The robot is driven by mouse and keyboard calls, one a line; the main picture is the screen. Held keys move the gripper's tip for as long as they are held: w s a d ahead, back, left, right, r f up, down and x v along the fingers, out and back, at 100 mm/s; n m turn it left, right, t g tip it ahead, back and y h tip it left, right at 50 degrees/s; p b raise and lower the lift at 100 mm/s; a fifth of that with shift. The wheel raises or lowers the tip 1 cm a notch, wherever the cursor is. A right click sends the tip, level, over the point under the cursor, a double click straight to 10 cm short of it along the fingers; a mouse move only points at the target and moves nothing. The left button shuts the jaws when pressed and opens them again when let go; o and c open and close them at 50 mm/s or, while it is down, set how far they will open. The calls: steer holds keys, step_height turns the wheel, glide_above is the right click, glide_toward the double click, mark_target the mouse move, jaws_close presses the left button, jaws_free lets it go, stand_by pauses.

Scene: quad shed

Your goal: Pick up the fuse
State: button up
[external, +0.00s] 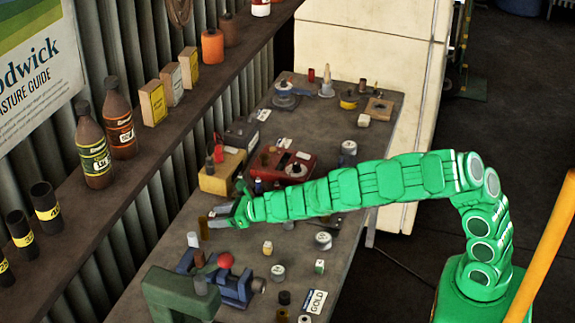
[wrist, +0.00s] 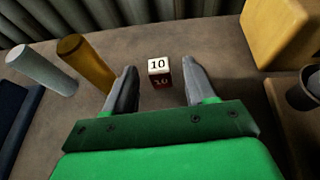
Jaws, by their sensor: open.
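My gripper (wrist: 158,66) is open, with one grey finger on either side of the block. A gap shows on both sides, and nothing is held. In the external view my gripper (external: 231,209) is low over the left part of the bench. I cannot make out the block there.
A brass cylinder (wrist: 86,63) and a pale cylinder (wrist: 40,69) stand left of the fingers. A yellow block (wrist: 283,28) is at the right. A vise with a red ball (external: 225,261) is nearer the camera on the bench (external: 160,240).

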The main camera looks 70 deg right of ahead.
steer(key=shift+x, duration=0.9)
steer(key=shift+r, duration=0.1)
jaws_close()
